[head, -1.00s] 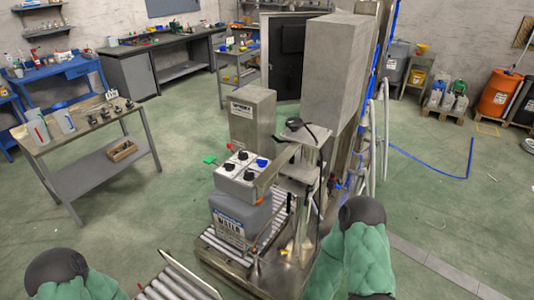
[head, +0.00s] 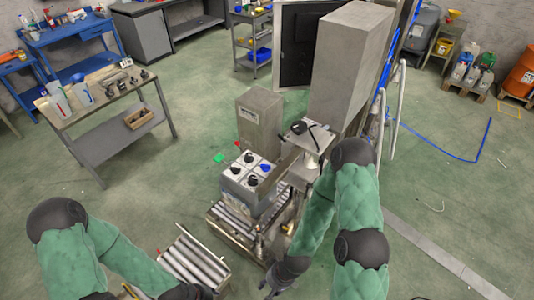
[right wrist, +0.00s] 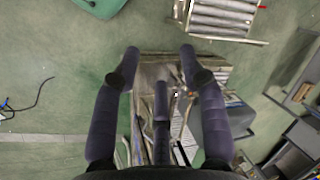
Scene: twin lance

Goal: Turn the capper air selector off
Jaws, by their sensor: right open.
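The capper machine (head: 258,120) stands right of centre in the head view, with a grey box, a tall column and a roller conveyor. A white-topped block (head: 243,163) on it carries three black knob-like pieces and a blue one (head: 265,168). I cannot tell which part is the air selector. My right gripper (head: 275,284) is low in the head view, in front of the machine and apart from the knobs. In the right wrist view my right gripper (right wrist: 160,53) has its fingers spread and empty above the machine's metal parts. My left arm reaches the bottom edge; its fingers are not clear.
A loose roller conveyor section (head: 196,258) lies at the front. A grey table (head: 100,92) with jugs and small parts stands left. The tall grey column (head: 345,65) rises behind the machine. A blue strip (head: 450,152) lies on the floor at right.

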